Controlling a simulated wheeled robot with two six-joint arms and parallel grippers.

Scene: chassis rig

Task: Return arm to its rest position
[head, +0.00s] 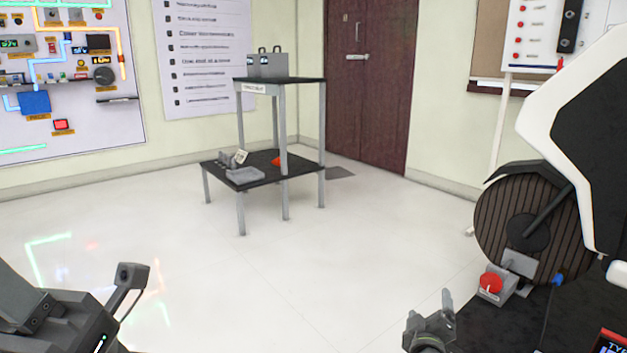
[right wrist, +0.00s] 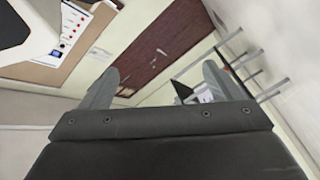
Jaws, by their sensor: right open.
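My right gripper (head: 430,308) is low in the head view, right of centre, beside the dark worktop. Its two fingers stand apart and nothing is between them. In the right wrist view its fingers (right wrist: 161,80) are also spread and empty, with the door and wall beyond. My left arm (head: 60,315) enters at the lower left of the head view. The fingers of my left gripper do not show.
A dark worktop (head: 535,315) at the lower right carries a ribbed wheel (head: 515,225) and a red knob (head: 491,283). A two-level stand (head: 270,158) is farther back, before a brown door (head: 370,80). The floor (head: 300,270) between is clear.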

